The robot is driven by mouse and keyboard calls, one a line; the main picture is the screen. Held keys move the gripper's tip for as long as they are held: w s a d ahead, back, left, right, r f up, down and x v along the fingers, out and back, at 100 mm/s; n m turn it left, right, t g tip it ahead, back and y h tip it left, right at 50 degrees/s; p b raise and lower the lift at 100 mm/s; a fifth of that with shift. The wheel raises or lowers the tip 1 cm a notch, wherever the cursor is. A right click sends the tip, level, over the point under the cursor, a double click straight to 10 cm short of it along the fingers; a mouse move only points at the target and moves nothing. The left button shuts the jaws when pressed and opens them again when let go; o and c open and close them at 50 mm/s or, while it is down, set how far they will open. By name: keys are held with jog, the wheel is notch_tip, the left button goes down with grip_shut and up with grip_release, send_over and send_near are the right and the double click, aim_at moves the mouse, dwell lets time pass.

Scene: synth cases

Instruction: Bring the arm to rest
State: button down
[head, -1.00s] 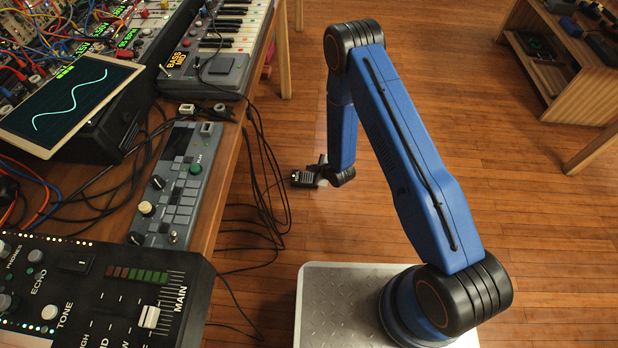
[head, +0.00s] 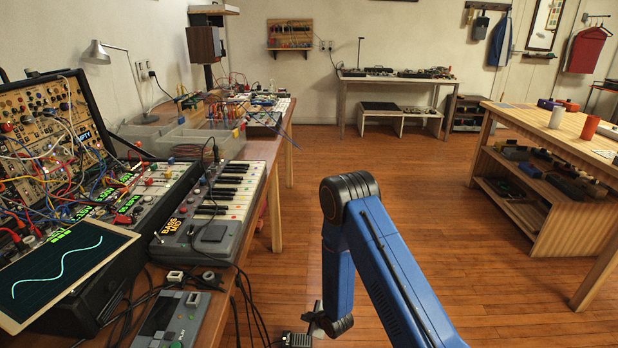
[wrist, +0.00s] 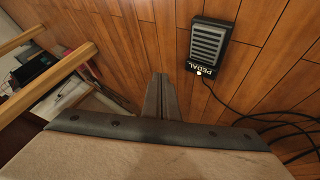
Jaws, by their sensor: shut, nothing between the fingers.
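My blue arm (head: 375,255) rises from the bottom of the head view, bends at a dark elbow joint and hangs down over the floor. Its wrist end (head: 332,325) is low in that view, beside the workbench. My gripper (wrist: 160,82) shows in the wrist view with its two fingers together and nothing between them. It points at the wooden floor.
A pedal (wrist: 208,45) with cables lies on the floor to the right of my fingers in the wrist view. The bench with the keyboard (head: 215,205) stands left of my arm. A wooden shelf table (head: 560,215) is at the right.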

jog(key=w+d+r+m+h, duration=0.1)
jog(key=w+d+r+m, duration=0.2)
jog(key=r, duration=0.8)
jog(key=s+d+r+m+h, duration=0.15)
jog(key=d+r, duration=0.35)
jog(key=r, duration=0.5)
jog(key=s+d+r+m+h, duration=0.1)
jog(key=s+d+r+m, duration=0.1)
jog(key=d+r, duration=0.5)
jog(key=s+d+r+m+h, duration=0.1)
jog(key=s+d+r, duration=0.15)
jog(key=r, duration=0.95)
jog(key=s+d+r+m, duration=0.3)
jog(key=s+d+r, duration=0.3)
jog(key=s+r, duration=0.25)
jog(key=s+d+r+m, duration=0.2)
jog(key=s+r, duration=0.1)
jog(key=s, duration=0.6)
jog(key=s+d+r+m+g, duration=0.1)
jog(key=s+d+r, duration=0.1)
jog(key=s, duration=0.8)
jog(key=s+d+r+m+g, duration=0.1)
jog(key=s+r, duration=0.4)
jog(key=s, duration=0.5)
jog(key=shift+s+d+m+h, duration=0.2)
jog(key=shift+d+m+h, duration=0.25)
jog(key=shift+d+m, duration=0.45)
